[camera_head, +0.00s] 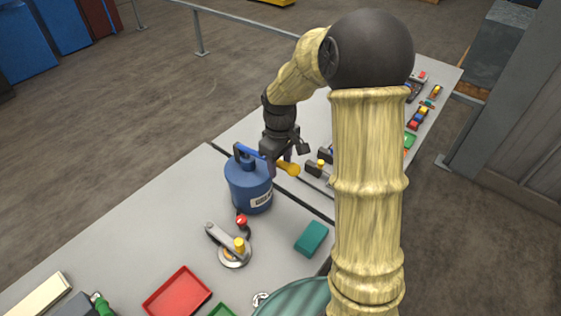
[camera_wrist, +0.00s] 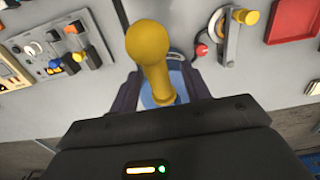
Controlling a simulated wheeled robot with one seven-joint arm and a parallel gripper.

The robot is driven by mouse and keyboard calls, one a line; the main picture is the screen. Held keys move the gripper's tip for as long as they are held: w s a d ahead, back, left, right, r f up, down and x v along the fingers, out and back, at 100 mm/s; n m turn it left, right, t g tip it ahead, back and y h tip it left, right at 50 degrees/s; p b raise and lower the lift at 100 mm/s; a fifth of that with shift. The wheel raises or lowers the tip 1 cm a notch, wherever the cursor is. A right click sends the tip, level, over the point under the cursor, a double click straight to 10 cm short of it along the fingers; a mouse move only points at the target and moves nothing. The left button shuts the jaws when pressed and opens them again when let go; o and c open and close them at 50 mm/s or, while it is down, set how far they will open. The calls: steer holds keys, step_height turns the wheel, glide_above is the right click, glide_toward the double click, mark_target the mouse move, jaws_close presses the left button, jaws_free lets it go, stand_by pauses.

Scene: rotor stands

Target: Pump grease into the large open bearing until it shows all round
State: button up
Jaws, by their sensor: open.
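A blue grease canister (camera_head: 248,188) stands on the grey bench, with a pump lever on top. The lever ends in a yellow grip (camera_head: 288,168), which shows large in the wrist view (camera_wrist: 150,55). My gripper (camera_head: 281,160) is open, with the grip between its fingers in the wrist view; I cannot tell whether either touches. A round metal fitting (camera_head: 232,259), apparently the large open bearing, lies in front of the canister under a grey bar with a yellow knob. A red-ended hose piece (camera_head: 241,221) is beside it. Whether grease shows around the bearing is too small to tell.
A red tray (camera_head: 178,293) and a teal block (camera_head: 312,238) lie on the near bench. Clamps and small parts (camera_head: 320,168) sit right of the canister. More coloured parts (camera_head: 418,118) line the far right edge.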

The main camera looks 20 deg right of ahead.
steer(key=shift+r+p, duration=2.85)
steer(key=shift+r, duration=0.6)
steer(key=shift+d, duration=0.1)
steer(key=shift+c, duration=0.4)
